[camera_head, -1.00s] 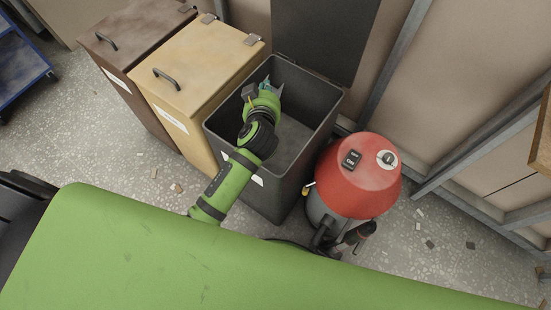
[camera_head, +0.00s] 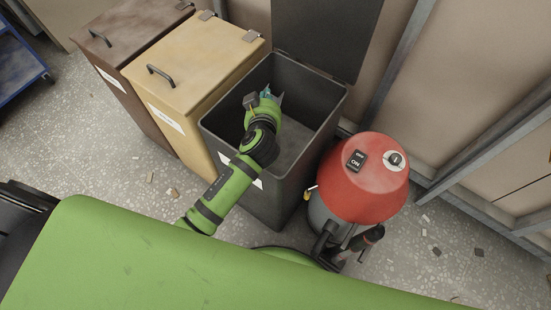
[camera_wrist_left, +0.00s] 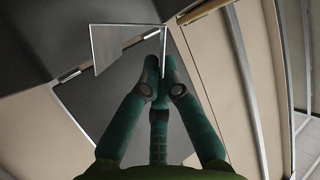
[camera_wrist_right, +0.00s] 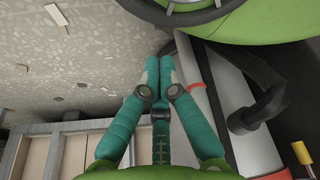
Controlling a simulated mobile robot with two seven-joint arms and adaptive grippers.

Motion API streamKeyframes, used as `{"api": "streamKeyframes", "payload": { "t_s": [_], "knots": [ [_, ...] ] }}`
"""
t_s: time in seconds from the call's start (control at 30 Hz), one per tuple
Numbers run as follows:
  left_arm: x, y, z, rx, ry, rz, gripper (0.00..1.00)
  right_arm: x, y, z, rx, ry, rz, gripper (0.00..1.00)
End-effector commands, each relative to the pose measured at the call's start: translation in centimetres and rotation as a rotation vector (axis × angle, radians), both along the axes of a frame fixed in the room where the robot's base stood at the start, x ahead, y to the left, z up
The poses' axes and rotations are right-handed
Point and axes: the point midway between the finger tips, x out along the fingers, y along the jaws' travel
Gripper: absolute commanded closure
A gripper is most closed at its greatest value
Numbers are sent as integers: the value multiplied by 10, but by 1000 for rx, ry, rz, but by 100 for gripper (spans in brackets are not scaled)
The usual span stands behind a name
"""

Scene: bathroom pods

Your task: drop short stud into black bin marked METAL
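The black bin (camera_head: 291,200) stands with its dark lid (camera_head: 325,35) raised at the back. The lettering on its white front label cannot be read. My left gripper (camera_head: 266,93) is over the bin's opening, near its back left side. In the left wrist view my left gripper (camera_wrist_left: 159,72) is shut on the edge of a thin grey metal piece, the short stud (camera_wrist_left: 113,45). The stud stands out past the fingertips, in front of the bin's hinge line. My right gripper (camera_wrist_right: 160,68) is shut and looks empty, low beside the vacuum.
A yellow bin (camera_head: 205,75) and a brown bin (camera_head: 128,45), both lidded shut, stand left of the black bin. A red shop vacuum (camera_head: 365,180) stands close on its right. Small debris (camera_head: 437,252) lies on the speckled floor. A blue cart (camera_head: 20,70) is at far left.

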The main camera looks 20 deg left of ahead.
Motion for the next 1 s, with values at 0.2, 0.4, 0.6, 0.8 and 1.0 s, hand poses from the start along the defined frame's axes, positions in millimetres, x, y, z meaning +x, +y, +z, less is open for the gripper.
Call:
{"api": "streamKeyframes", "payload": {
  "t_s": [0.2,0.4,0.6,0.8,1.0],
  "knots": [
    [0,0,-4,0,-2,-1,100,18,-3,0,-3,-33,3,100],
    [0,0,-4,0,-1,-1,100,18,-9,0,-11,-33,5,100],
    [0,0,-4,0,-1,-1,67,14,-9,-1,-10,-28,6,100],
    [0,0,-5,0,0,-1,67,4,0,-2,0,-14,3,100],
    [-17,-6,2,-3,0,-2,67,7,-1,-2,0,-17,4,100]
  ]
}}
